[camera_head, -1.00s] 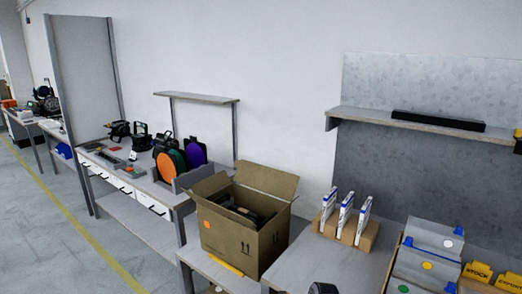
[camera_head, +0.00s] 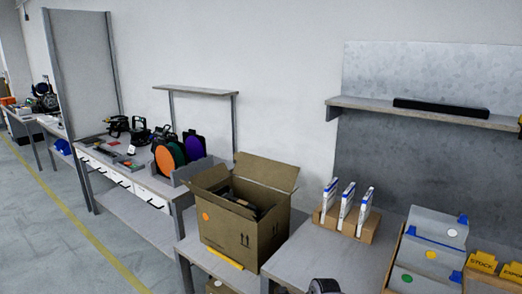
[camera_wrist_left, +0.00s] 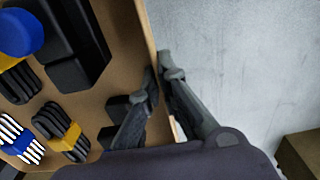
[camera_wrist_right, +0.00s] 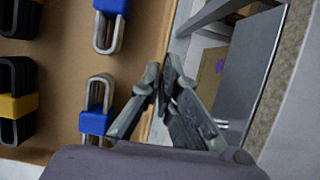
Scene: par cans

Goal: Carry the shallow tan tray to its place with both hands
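The shallow tan tray (camera_wrist_left: 119,76) fills the left of the left wrist view. It holds a black box-shaped thing, a blue round-topped thing and several banded bundles. My left gripper (camera_wrist_left: 158,76) has its fingertips together on the tray's edge wall, one on each side. In the right wrist view the tray (camera_wrist_right: 62,60) shows metal loops with blue bands and black bundles. My right gripper (camera_wrist_right: 164,76) has its fingertips closed on the tray wall there. The tray and both grippers' fingers are out of the head view.
An open cardboard box (camera_head: 223,226) stands on a low table ahead. Right of it, a grey table (camera_head: 318,258) has a bare front area, with white-and-blue upright items (camera_head: 347,207) behind. Grey bins (camera_head: 430,255) stand at right. A walled shelf (camera_head: 425,113) hangs above.

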